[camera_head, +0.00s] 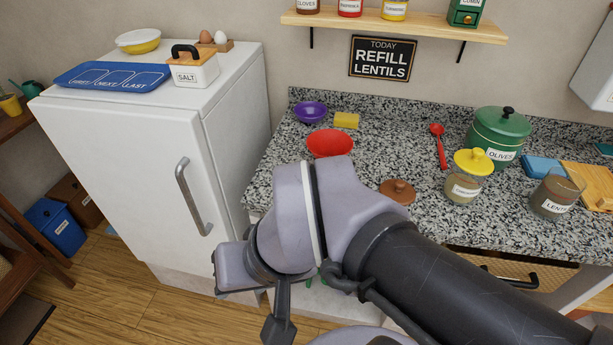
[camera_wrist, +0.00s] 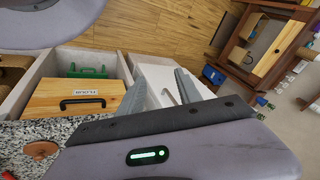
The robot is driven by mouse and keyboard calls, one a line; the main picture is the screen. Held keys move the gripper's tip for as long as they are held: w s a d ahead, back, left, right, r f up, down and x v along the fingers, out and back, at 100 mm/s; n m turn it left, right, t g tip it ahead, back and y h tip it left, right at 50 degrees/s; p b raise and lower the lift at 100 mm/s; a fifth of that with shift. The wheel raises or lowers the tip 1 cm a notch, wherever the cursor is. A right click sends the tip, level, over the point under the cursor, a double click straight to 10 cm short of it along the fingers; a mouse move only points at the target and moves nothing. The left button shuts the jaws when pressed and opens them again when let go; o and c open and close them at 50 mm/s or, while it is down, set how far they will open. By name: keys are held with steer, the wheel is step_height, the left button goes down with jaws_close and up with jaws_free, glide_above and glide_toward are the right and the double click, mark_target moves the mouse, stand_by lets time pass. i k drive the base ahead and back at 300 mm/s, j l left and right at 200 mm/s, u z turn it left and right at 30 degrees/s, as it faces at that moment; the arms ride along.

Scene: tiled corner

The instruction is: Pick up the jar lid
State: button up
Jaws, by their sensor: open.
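A brown lid with a round knob (camera_head: 398,190) lies on the speckled counter, in front of the red bowl and left of the yellow-topped jar. It also shows at the left edge of the wrist view (camera_wrist: 40,150). The lentil jar (camera_head: 556,195) at the right of the counter appears to have no lid. A smaller jar (camera_head: 463,187) wears a yellow lid (camera_head: 473,161). My gripper (camera_wrist: 158,92) is open and empty, apart from the brown lid. In the head view my arm hides most of the gripper, which hangs low in front of the counter.
A red bowl (camera_head: 330,143), purple bowl (camera_head: 310,112), yellow sponge (camera_head: 346,120), red spoon (camera_head: 438,146) and green olives pot (camera_head: 498,135) stand on the counter. A white fridge (camera_head: 150,170) is at left.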

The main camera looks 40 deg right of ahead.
mark_target(400, 190)
steer(key=z, duration=2.95)
